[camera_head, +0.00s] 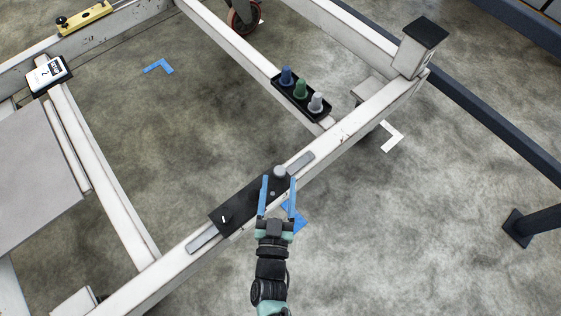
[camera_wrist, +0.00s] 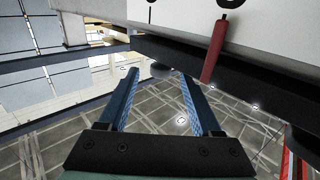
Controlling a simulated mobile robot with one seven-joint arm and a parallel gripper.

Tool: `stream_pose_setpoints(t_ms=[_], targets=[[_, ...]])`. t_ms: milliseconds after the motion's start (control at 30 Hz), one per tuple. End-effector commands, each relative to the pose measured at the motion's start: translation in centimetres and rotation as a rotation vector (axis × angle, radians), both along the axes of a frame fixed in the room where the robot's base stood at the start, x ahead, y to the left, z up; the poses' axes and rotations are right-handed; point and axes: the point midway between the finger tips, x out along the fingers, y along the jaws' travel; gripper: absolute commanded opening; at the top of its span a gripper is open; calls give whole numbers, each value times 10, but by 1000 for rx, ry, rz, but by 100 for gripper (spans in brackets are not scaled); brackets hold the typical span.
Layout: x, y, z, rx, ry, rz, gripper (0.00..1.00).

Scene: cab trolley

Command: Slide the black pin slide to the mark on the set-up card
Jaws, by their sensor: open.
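The black pin slide (camera_head: 238,207) is a flat dark plate lying along a grey strip on the front white rail. It has a white line near its left end and a round grey knob (camera_head: 280,172) at its right end. My gripper (camera_head: 279,182) is open, with its blue fingertips on either side of the knob as seen from above; I cannot tell whether they touch it. In the wrist view my open fingers (camera_wrist: 159,75) show nothing clearly between them. The set-up card (camera_head: 46,73), white with black print including a 2, stands in a dark holder at upper left.
A black tray (camera_head: 321,117) with blue, green and grey knobs sits on the cross rail. A white post with a black cap (camera_head: 424,32) rises at the right corner. A yellow level (camera_head: 84,17) lies at upper left. A grey panel (camera_head: 35,185) is at left.

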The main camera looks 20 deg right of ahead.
Motion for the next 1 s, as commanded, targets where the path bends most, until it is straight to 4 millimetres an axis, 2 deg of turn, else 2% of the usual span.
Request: stream_pose_setpoints(t_ms=[100,300,433,1000], targets=[[-24,11,2,1,3,0,66],[-46,21,1,0,0,-1,66],[-51,24,0,0,0,0,66],[-51,24,0,0,-1,-1,66]])
